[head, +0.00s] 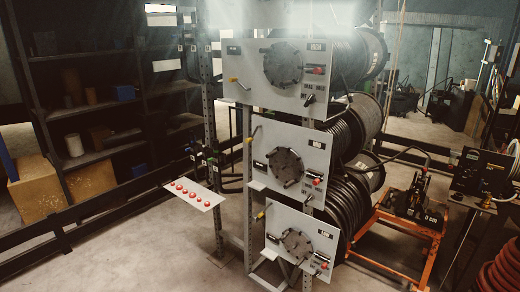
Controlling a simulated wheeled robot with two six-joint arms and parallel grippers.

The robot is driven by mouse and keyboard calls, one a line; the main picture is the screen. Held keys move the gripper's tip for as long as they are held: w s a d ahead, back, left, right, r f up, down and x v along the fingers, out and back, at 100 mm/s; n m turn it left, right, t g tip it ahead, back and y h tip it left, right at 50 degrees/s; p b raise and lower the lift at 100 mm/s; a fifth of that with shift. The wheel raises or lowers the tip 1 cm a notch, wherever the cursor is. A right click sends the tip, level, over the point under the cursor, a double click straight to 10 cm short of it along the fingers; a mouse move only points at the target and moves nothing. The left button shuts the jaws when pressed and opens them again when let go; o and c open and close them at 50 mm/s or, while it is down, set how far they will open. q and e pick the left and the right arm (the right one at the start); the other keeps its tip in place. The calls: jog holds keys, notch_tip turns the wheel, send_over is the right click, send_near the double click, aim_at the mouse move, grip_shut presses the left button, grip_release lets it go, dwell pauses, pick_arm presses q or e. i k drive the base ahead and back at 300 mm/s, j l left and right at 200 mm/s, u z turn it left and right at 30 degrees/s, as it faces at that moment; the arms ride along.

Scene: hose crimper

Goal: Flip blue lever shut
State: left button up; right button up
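I cannot clearly make out a blue lever in the head view. A cluster of small valve-like fittings (212,161) sits on the pipes beside the metal post; one looks green, and the others are too small and dark to tell their colour or position. Three light grey reel panels stand one above another: the top panel (243,62), the middle panel (262,136) and the bottom panel (281,218). Each has a dark round disc, a yellow-tipped handle and a red-tipped handle. Neither of my grippers is in view.
A white plate with red buttons (194,194) juts out left of the panels. Black hose reels (362,112) are behind them. An orange-framed machine (388,232) stands at right, near a black unit (484,172). Dark shelves (85,108) stand at left. The floor at front left is clear.

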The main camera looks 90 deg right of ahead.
aim_at(482, 180)
jog(key=z, duration=3.7)
jog(key=i+l+z, duration=0.25)
jog(key=z, duration=0.2)
jog(key=i+l, duration=1)
jog(key=i+j+z, duration=0.2)
jog(key=i, duration=0.2)
jog(key=i+z, duration=0.15)
jog(key=i, duration=0.25)
jog(key=i+j+z, duration=0.2)
jog(key=i, duration=0.2)
